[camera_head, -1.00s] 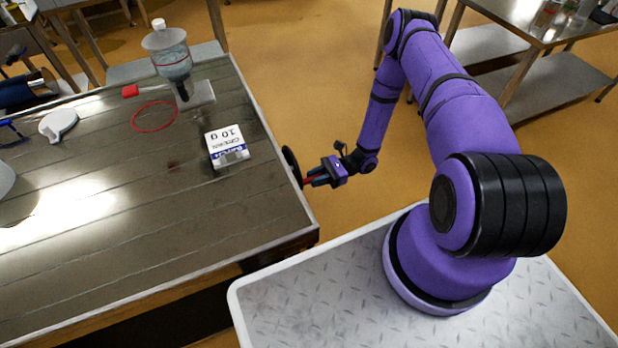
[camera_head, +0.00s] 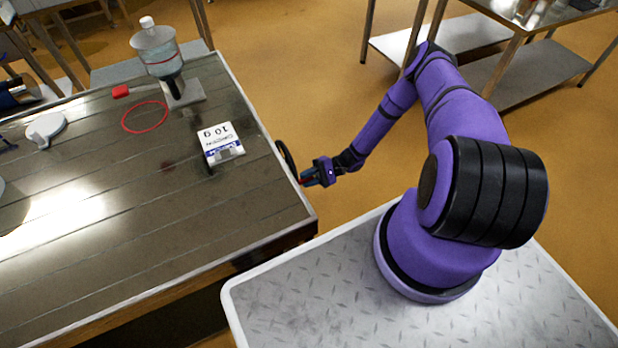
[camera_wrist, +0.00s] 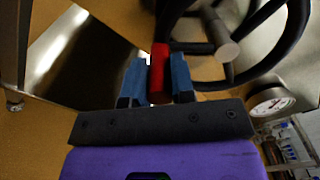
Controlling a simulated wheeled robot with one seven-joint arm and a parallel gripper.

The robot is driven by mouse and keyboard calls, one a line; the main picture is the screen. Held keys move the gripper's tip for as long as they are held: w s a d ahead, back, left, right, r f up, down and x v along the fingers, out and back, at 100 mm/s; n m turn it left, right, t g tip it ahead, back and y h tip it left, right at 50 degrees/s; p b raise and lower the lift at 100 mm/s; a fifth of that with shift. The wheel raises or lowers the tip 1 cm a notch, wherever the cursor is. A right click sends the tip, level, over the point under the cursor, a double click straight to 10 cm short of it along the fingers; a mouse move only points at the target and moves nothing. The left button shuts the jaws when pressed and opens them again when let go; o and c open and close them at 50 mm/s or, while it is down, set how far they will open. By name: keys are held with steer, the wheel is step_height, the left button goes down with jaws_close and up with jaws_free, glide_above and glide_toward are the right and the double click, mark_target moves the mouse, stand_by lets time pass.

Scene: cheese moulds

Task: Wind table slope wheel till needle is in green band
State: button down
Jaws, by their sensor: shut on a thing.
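The black slope wheel (camera_head: 286,158) stands at the right edge of the table (camera_head: 110,240). In the wrist view its rim, spokes and grey hub (camera_wrist: 228,52) fill the upper right. My gripper (camera_head: 309,178) is at the wheel's near side, off the table edge. In the wrist view its blue fingers (camera_wrist: 158,82) are shut on the red handle (camera_wrist: 159,62) of the wheel. A round white gauge (camera_wrist: 271,104) shows at the right of the wrist view, with a reddish mark. It is too small to tell where the needle stands or where the green band is.
On the table are a white box marked 10 g (camera_head: 220,143), a red ring (camera_head: 145,117), a bottle upside down in a stand (camera_head: 160,50) and a white scoop-like thing (camera_head: 46,128). Steel shelving (camera_head: 530,75) stands behind my arm. Open floor lies beyond the wheel.

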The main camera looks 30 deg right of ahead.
steer(key=shift+w+f+n, duration=0.35)
steer(key=shift+w+n, duration=0.15)
steer(key=shift+n, duration=0.45)
steer(key=shift+w+f+n, duration=0.3)
steer(key=shift+w+n, duration=0.15)
steer(key=shift+n, duration=0.45)
steer(key=shift+w+f+n, duration=0.35)
steer(key=shift+w+n, duration=0.15)
steer(key=shift+n, duration=0.45)
steer(key=c, duration=1)
jaws_free()
steer(key=d, duration=1.1)
